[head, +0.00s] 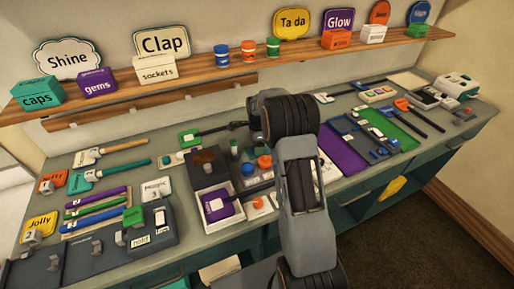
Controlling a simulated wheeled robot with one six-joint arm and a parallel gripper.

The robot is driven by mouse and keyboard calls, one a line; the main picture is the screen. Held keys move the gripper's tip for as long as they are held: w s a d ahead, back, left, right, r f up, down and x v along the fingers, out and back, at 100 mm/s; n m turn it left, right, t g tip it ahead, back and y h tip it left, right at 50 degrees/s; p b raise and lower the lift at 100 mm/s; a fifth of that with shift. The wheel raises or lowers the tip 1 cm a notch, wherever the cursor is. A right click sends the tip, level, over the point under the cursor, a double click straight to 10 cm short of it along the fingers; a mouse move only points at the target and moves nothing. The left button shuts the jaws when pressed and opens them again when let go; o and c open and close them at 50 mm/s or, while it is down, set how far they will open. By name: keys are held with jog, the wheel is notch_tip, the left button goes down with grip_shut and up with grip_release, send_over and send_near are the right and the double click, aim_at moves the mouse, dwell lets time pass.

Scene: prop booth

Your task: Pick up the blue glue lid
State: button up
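A small blue round piece (248,169) sits in the open compartment box left of my arm, beside an orange round piece (264,161). It may be the blue glue lid, but it is too small to be sure. A blue-topped jar (222,52) stands on the wall shelf, and its top is also blue. I cannot tell which of these is the glue lid. My arm rises through the middle of the head view.
The bench (350,100) is crowded with tools and signs. A brown block (208,160) stands at the box's back left. The shelf (190,72) overhangs the bench's back. Bare bench shows between the items.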

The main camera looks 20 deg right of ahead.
jog(key=shift+f, duration=0.6)
jog(key=c, duration=0.7)
jog(key=shift+r, duration=0.1)
